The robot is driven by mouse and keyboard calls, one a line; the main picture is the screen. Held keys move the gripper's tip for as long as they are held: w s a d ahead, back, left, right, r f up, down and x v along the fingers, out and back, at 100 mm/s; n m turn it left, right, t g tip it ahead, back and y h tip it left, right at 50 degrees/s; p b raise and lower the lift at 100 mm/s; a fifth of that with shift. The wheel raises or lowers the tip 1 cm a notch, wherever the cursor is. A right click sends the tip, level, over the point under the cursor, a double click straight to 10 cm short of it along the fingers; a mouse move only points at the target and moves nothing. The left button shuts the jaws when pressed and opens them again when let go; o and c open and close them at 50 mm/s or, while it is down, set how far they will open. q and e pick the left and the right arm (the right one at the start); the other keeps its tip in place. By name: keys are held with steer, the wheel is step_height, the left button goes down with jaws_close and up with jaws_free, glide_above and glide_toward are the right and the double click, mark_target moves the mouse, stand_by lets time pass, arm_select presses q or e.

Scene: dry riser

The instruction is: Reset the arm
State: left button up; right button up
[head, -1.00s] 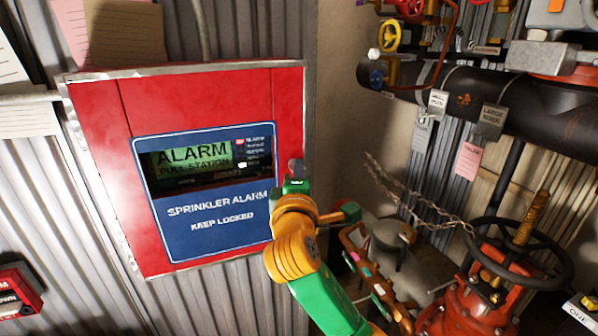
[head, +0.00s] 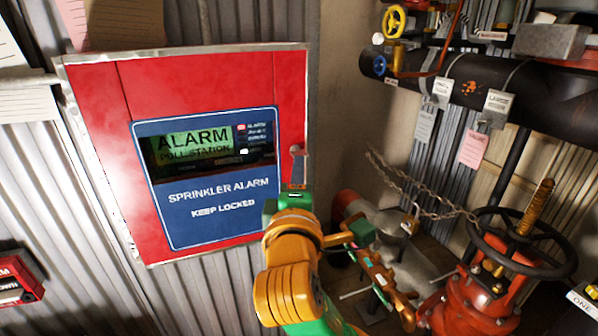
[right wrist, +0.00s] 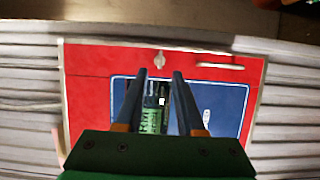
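The red sprinkler alarm panel (head: 200,90) hangs on the corrugated wall, with a blue label (head: 215,205) reading "SPRINKLER ALARM KEEP LOCKED". Its green display (head: 192,147) reads "ALARM PULL STATION". Beside it are a small red light (head: 241,127) and a pale button (head: 244,152). My right gripper (head: 291,199) is before the panel's right edge; its fingers are not clear there. In the right wrist view, the right gripper (right wrist: 160,74) is open and empty, facing the panel. A silver latch (right wrist: 159,60) shows just beyond its tips, and a handle bar (right wrist: 221,66) to the right. My left gripper is out of view.
A red valve with a black handwheel (head: 515,240) stands at lower right, with a chain (head: 420,190) nearby. A black pipe (head: 465,80) with hanging tags runs at upper right. A red box (head: 18,278) is at lower left. Papers hang at upper left.

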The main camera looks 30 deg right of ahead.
steer(key=shift+d, duration=0.15)
steer(key=s+a+f+m+g+y, duration=0.1)
steer(key=s+a+f+g+y, duration=0.2)
steer(key=f, duration=1)
steer(key=s+a+f+m+g+y, duration=0.15)
steer(key=f+y, duration=0.25)
steer(key=f, duration=0.8)
steer(key=s+a+f+m+g+y, duration=0.35)
steer(key=s+f+m+g, duration=0.25)
steer(key=s+f, duration=0.7)
steer(key=s+f+g, duration=0.2)
steer(key=s+f, duration=0.1)
steer(key=f, duration=1.2)
steer(key=s+d+f+g, duration=0.1)
steer(key=s+d+f, duration=0.1)
steer(key=s+f, duration=0.9)
steer(key=shift+s+f, duration=0.3)
steer(key=shift+s, duration=0.7)
